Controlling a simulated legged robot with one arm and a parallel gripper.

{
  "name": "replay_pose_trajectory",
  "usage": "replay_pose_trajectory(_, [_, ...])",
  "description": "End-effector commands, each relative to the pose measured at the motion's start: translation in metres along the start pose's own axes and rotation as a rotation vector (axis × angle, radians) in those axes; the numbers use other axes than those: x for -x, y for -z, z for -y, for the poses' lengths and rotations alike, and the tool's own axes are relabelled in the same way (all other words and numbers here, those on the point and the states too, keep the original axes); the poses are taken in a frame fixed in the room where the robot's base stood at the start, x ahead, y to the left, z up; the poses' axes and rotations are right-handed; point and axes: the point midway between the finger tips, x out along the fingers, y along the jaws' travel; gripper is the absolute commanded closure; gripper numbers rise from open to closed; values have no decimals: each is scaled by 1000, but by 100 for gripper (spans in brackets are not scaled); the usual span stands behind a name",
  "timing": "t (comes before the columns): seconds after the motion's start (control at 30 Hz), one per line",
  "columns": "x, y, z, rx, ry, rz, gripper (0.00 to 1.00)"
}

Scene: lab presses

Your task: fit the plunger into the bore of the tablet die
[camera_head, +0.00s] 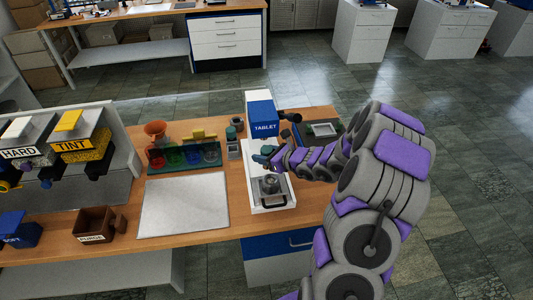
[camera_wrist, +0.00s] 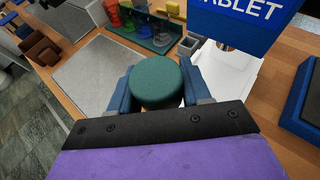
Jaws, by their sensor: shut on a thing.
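My gripper (camera_head: 264,157) is shut on the plunger, whose round dark green cap (camera_wrist: 157,83) sits between the blue fingers in the wrist view. The plunger's lower part is hidden below the cap and the gripper. The tablet die (camera_head: 271,184) is a grey metal cylinder on the white base of the press marked TABLET (camera_head: 264,127). In the head view my gripper is above and slightly behind the die, and the plunger looks apart from it. The die and its bore are not visible in the wrist view.
Left of the press lie a pale flat board (camera_head: 184,206) and a green rack (camera_head: 184,156) with coloured cups. A small grey container (camera_head: 234,147) stands beside the press. A dark tray (camera_head: 323,131) lies to the right. A brown bin (camera_head: 95,225) is farther left.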

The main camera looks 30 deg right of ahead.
Motion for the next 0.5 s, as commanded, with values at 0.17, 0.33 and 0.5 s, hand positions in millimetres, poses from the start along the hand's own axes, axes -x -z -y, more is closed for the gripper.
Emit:
replay_pose_trajectory(0.17, [4,10,4,1,-9,0,92])
replay_pose_trajectory(0.33, [4,10,4,2,-8,0,92])
replay_pose_trajectory(0.5, [3,8,1,4,-8,0,92])
